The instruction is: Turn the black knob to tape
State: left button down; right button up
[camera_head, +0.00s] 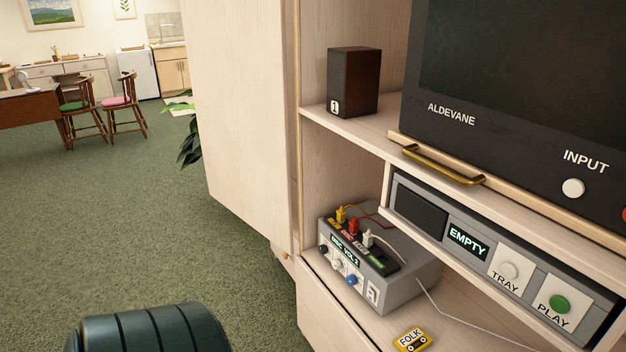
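A grey box (402,278) stands on the lower cabinet shelf. Its front has a small black knob (323,249) at the left end, a white knob (337,265) in the middle and a blue knob (351,281) at the right. The display (345,251) above them appears to read "DISC VOL 2". The black knob's pointer and any marks around it are too small to read. Yellow, red and white plugs stand in the box's top. Neither of my grippers is in view.
A yellow FOLK cassette (411,339) lies right of the box. A player (468,240) showing "EMPTY" has TRAY and PLAY buttons. A brass handle (443,166) sticks out below the television (520,90). A speaker (353,82) stands above. Open carpet (110,220) lies left.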

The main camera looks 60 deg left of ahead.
aim_at(322, 249)
jog(key=u, duration=1.65)
